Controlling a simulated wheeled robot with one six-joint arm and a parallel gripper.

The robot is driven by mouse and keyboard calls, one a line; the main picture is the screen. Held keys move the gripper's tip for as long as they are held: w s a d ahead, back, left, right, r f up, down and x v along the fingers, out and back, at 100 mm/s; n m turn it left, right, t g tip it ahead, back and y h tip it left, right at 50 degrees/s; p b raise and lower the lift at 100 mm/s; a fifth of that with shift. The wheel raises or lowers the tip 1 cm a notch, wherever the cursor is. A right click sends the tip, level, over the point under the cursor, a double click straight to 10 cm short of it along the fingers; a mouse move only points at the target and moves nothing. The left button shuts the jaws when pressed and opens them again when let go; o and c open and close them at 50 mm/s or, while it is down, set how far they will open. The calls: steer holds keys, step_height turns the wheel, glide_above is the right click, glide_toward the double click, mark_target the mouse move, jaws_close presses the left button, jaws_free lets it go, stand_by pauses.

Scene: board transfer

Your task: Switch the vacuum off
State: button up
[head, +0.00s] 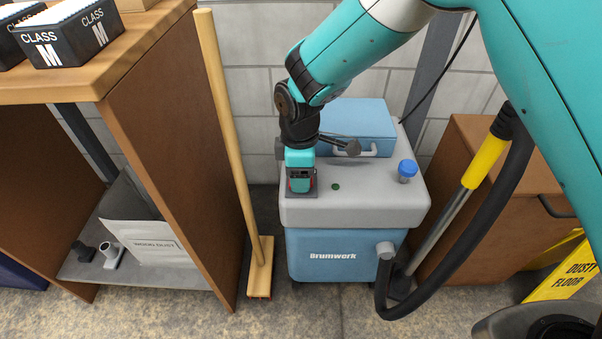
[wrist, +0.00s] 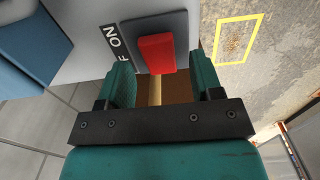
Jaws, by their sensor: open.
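The vacuum (head: 345,245) is a blue box marked "Brumwork" with a grey top, standing on the floor. Its red switch (wrist: 157,53) sits on a dark plate (wrist: 183,25) beside a label reading "ON" and a partly hidden "F". A small green spot (head: 335,187) shows on the grey top. My gripper (head: 301,186) is over the switch plate at the top's left side, pointing down. In the wrist view my gripper (wrist: 163,75) is open and empty, its fingers on either side of the red switch. Whether they touch it I cannot tell.
A broom (head: 228,125) leans left of the vacuum beside a wooden workbench (head: 165,130). A blue case (head: 358,122) and a blue knob (head: 407,169) are on the vacuum's top. A black hose (head: 470,240) curves down at the right. A yellow "DUSTY FLOOR" sign (head: 568,280) stands at far right.

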step_height(320, 180, up, 16)
steer(key=p, duration=0.3)
steer(key=shift+p, duration=0.3)
steer(key=s+d+r+m+y, duration=0.2)
steer(key=s+d+r+m, duration=0.3)
steer(key=s+d+r, duration=0.35)
steer(key=s+d+r+m+y, duration=0.1)
steer(key=s+d+m, duration=0.2)
steer(key=s, duration=0.4)
steer(key=s+d+m+y, duration=0.1)
steer(key=s+d+m, duration=0.15)
steer(key=s, duration=0.45)
step_height(320, 180, up, 25)
steer(key=p, duration=2.4)
steer(key=shift+w+f, duration=0.15)
steer(key=shift+f, duration=0.05)
